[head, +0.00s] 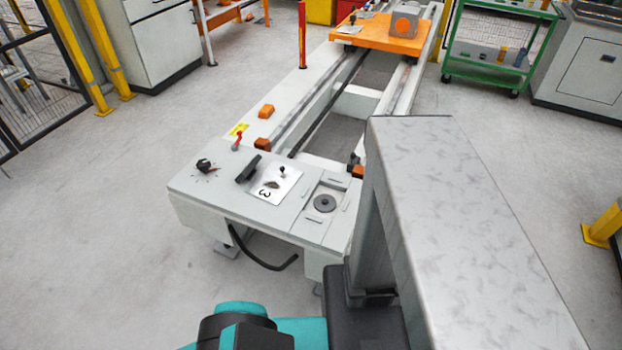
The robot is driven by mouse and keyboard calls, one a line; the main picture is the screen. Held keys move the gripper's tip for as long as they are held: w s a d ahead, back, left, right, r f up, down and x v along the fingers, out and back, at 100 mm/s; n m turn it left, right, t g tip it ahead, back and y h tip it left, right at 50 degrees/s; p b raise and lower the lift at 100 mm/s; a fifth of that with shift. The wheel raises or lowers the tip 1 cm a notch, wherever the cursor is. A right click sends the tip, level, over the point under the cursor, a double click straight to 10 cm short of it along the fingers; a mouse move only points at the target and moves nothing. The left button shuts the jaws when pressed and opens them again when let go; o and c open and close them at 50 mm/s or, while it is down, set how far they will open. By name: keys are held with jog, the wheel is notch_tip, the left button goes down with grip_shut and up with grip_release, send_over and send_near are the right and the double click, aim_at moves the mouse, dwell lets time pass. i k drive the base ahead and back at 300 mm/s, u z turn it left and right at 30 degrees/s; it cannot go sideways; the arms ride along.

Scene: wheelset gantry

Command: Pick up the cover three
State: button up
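The cover three is a white plate (284,189) marked with a black 3, lying flat on the near end of the pale grey gantry bench (205,190). A small dark-topped knob stands up near its far edge, and a brownish mark shows on its face. Nothing is touching it from above. My gripper is not in view; only teal and black parts of my arm show at the bottom edge, in front of the bench.
Beside the cover are a black handle (248,168), a round dial (204,165), a red-tipped lever (238,140) and a recess with a dark disc (325,203). An orange carriage (375,33) sits far along the rails. Floor at left is clear.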

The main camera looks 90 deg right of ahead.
aim_at(277, 180)
jog(key=z, duration=0.3)
jog(key=k, duration=1.35)
jog(key=u, duration=0.05)
jog(key=i, duration=0.9)
jog(key=z, duration=0.05)
